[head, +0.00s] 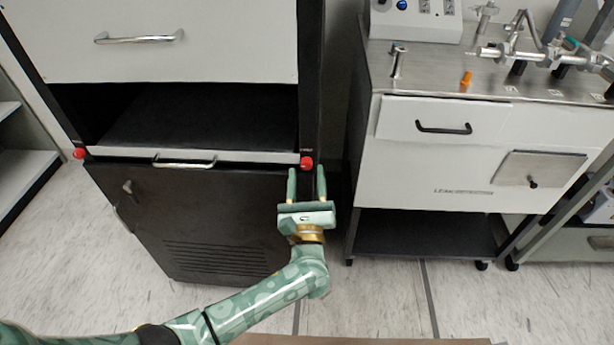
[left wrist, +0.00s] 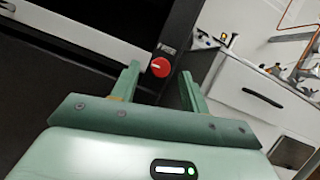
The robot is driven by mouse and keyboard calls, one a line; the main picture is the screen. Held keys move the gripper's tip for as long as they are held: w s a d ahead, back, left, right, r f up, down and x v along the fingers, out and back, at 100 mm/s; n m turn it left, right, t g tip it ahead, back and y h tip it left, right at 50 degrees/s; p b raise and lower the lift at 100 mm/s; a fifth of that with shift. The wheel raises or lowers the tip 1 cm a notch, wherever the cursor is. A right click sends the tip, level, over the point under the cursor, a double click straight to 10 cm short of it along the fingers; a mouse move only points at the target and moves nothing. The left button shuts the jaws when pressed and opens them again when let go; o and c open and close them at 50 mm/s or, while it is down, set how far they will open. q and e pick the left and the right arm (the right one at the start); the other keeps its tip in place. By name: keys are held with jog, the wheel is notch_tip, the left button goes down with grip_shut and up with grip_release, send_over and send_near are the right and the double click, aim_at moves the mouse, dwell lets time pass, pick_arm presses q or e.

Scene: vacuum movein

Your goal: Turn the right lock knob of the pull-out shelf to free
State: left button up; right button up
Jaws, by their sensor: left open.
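The right lock knob (head: 307,162) is a red round knob at the right end of the pull-out shelf's front edge. In the left wrist view the knob (left wrist: 160,67) shows a pale mark on its face and lies between the fingertips, beyond them. The pull-out shelf (head: 240,156) has a pale front strip with a metal handle (head: 185,163). A second red knob (head: 79,153) sits at its left end. My left gripper (head: 306,172) is open and empty, its fingers pointing at the right knob. I cannot tell whether they touch it. My right gripper does not show.
A dark cabinet door (head: 200,215) with vents is below the shelf, and a white drawer (head: 200,40) is above the dark opening. A steel-topped cart (head: 450,80) with apparatus stands to the right. A narrow gap separates it from the cabinet.

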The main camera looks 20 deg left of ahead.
pick_arm(q)
jog(key=shift+w+a+r, duration=0.15)
jog(key=shift+w+r, duration=0.05)
jog(key=shift+w, duration=0.15)
grip_shut()
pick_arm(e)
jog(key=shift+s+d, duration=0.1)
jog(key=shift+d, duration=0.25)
